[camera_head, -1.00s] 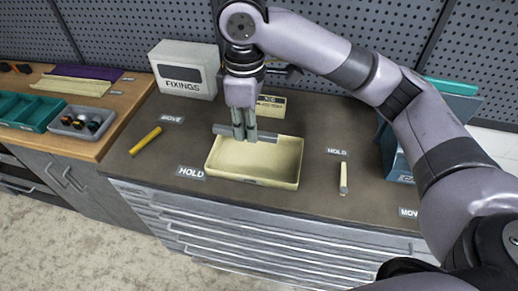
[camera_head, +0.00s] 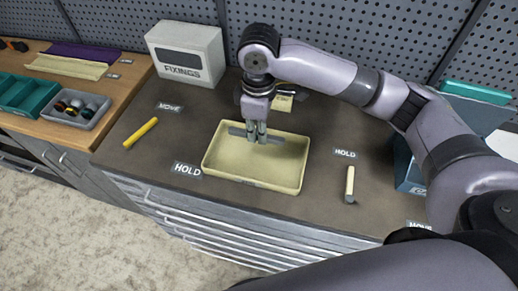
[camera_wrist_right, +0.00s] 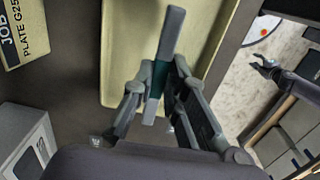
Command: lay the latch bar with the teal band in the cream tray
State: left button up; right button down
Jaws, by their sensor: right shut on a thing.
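The latch bar (camera_head: 238,131) is a long grey strip, held between my right gripper's fingers (camera_head: 257,138). Its teal band (camera_wrist_right: 157,78) shows between the fingers in the right wrist view, where the bar (camera_wrist_right: 171,35) sticks out past them. The cream tray (camera_head: 212,163) is shallow and rectangular. In the head view the bar lies within its outline, near the back wall; I cannot tell whether it touches the floor of the tray. A small dark gripper, seemingly my left one (camera_wrist_right: 264,64), shows far off in the right wrist view; its jaws are too small to read.
A yellow bar (camera_head: 141,132) lies left of the tray and a cream bar (camera_head: 350,182) lies right of it. A white FIXINGS box (camera_head: 186,53) stands behind. A blue bin (camera_head: 405,165) stands at the right. The tray's floor is otherwise bare.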

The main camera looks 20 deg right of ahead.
send_over(259, 158)
notch_tip(259, 158, down, 4)
jog(key=shift+f, duration=0.4)
notch_tip(259, 158, down, 4)
jog(key=shift+f+p, duration=0.1)
jog(key=shift+p, duration=0.25)
pick_arm(q)
jog(key=shift+w+d+r, duration=0.25)
jog(key=shift+w+r, duration=0.05)
jog(key=shift+w, duration=0.15)
jog(key=shift+w+d+r, duration=0.2)
jog(key=shift+w+r, duration=0.05)
jog(key=shift+w, duration=0.2)
jog(key=shift+s, duration=0.2)
pick_arm(e)
jog(key=c, duration=1.6)
grip_release()
pick_arm(q)
jog(key=shift+a, duration=0.1)
